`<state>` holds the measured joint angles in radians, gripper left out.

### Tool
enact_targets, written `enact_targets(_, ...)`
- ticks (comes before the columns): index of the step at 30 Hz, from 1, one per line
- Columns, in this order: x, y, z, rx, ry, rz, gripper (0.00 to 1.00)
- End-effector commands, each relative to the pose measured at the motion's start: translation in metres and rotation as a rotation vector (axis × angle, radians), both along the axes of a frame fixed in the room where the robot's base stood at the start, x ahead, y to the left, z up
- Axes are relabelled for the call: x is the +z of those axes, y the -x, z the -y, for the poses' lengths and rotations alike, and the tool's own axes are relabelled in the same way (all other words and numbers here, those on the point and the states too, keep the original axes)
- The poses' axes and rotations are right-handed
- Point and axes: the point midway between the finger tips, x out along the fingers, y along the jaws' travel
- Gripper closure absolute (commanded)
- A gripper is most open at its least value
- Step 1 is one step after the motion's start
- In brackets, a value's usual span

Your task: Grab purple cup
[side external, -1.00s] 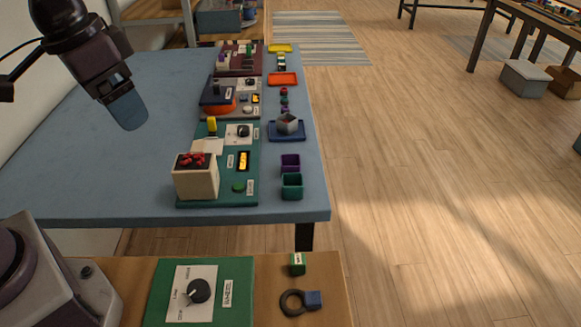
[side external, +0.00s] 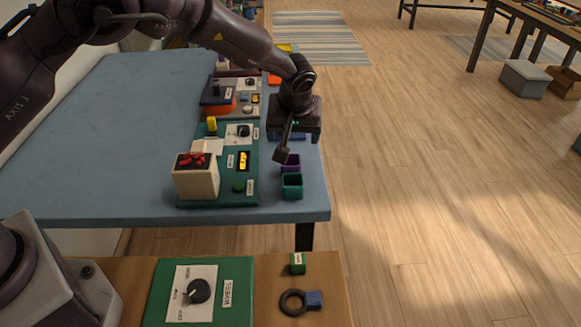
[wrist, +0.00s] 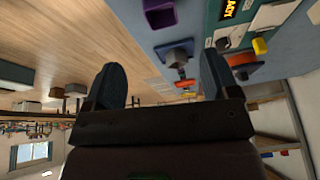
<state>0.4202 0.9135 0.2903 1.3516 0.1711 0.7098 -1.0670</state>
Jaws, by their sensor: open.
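The purple cup (side external: 291,161) is a small, square, open-topped cup near the right edge of the blue table. It stands just behind the teal-green cup (side external: 292,187). My gripper (side external: 283,154) is over this edge of the table, with one finger in front of part of the purple cup in the side view. I cannot tell whether that finger touches it. In the wrist view the purple cup (wrist: 160,13) is at the top, beyond the tips of my open, empty gripper (wrist: 162,72), and between their lines.
A green panel (side external: 220,187) with a cream box (side external: 196,178) and a yellow display (side external: 243,161) lies left of the cups. The table's left part is bare. A wooden bench (side external: 330,277) with a dial panel is in front.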

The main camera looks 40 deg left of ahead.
Motion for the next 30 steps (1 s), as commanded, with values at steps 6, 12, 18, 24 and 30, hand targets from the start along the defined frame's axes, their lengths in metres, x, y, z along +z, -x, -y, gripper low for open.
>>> enact_targets(6, -0.009, -0.003, -0.002, 0.093, 0.029, 0.033, 0.19)
enact_targets(12, -0.043, -0.013, -0.013, 0.095, 0.029, 0.032, 0.19)
enact_targets(18, -0.068, -0.02, -0.02, 0.093, 0.03, 0.033, 0.19)
enact_targets(24, -0.082, -0.023, -0.026, 0.093, 0.029, 0.031, 0.19)
enact_targets(30, -0.109, -0.031, -0.035, 0.092, 0.031, 0.032, 0.19)
